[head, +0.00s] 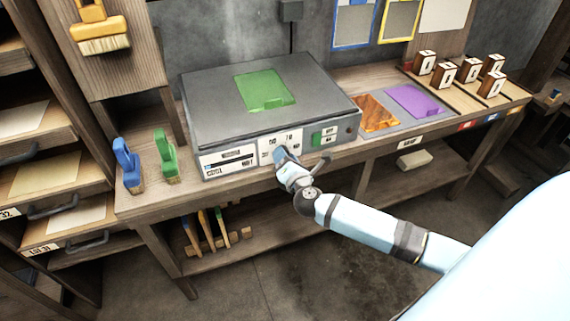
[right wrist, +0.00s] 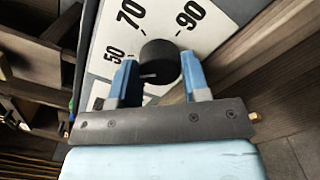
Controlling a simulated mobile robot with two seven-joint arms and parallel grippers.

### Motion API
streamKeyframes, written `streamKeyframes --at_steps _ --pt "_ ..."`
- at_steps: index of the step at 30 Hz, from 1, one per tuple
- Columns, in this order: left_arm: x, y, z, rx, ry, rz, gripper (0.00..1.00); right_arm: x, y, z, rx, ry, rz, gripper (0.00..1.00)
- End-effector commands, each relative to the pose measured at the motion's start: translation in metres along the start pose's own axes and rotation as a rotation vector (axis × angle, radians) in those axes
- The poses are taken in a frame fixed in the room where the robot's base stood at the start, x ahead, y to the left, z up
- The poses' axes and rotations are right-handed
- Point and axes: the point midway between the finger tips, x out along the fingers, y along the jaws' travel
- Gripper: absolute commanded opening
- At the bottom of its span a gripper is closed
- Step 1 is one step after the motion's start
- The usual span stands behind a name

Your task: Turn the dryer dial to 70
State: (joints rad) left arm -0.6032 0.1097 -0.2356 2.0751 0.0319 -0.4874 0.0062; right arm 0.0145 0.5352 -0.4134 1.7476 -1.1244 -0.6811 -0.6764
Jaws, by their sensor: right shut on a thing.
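The dryer (head: 215,115) is a grey box on the bench, with a white dial plate (head: 293,135) on its front. In the right wrist view, the plate (right wrist: 222,22) carries the numbers 50, 70 and 90 around a black round dial (right wrist: 160,60). My right gripper (head: 281,154) is at the dial plate and hides the dial in the head view. In the wrist view, the fingers of my right gripper (right wrist: 158,72) sit on either side of the dial and are shut on it. A short pale mark shows on the dial, but its exact pointing is unclear. My left gripper is out of view.
A green sheet (head: 265,90) lies on the dryer. A blue brush (head: 127,163) and a green brush (head: 165,155) stand left of it. Orange (head: 376,113) and purple (head: 413,100) sheets and several numbered blocks are to the right. A lower shelf (head: 260,246) holds tools.

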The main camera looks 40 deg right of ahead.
Motion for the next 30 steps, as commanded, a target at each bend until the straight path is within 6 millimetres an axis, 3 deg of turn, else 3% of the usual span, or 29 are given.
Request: streamKeyframes --at_steps 14,30 --pt "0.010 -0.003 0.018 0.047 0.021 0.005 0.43 0.000 -0.003 -0.002 0.457 -0.004 -0.002 0.19" --pt "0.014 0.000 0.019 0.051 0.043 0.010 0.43 0.000 -0.001 0.000 0.956 -0.003 -0.001 0.19"
